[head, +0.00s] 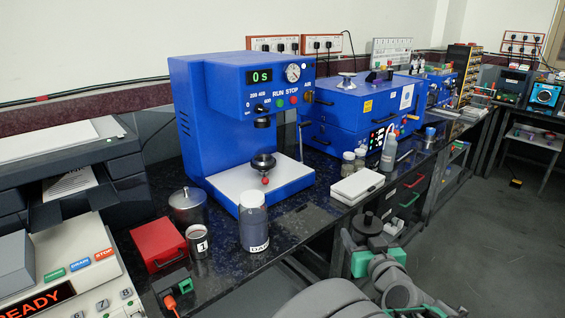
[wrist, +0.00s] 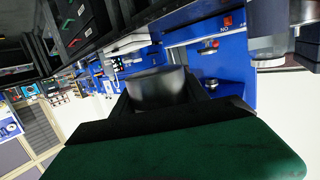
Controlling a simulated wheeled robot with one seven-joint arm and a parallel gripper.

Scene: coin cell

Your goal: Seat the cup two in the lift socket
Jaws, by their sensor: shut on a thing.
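My gripper (wrist: 160,100) is shut on a dark grey cup, which I take to be cup two (wrist: 157,88); no number shows on it. In the head view, my gripper (head: 367,236) is at the lower right, with a dark round piece at its tip, probably the cup. It is held up in front of the bench, apart from the blue machine (head: 215,120). A black round holder (head: 263,161) with a red knob below it sits on the machine's white plate, likely the lift socket. In the wrist view, a small black round part (wrist: 211,84) shows on blue.
A cup marked 1 (head: 198,242), a metal pot (head: 187,206), a labelled jar (head: 253,222) and a red box (head: 157,244) stand left of and before the machine. A white box (head: 357,186) and small bottles stand to its right. Bare bench (head: 308,218) shows in front.

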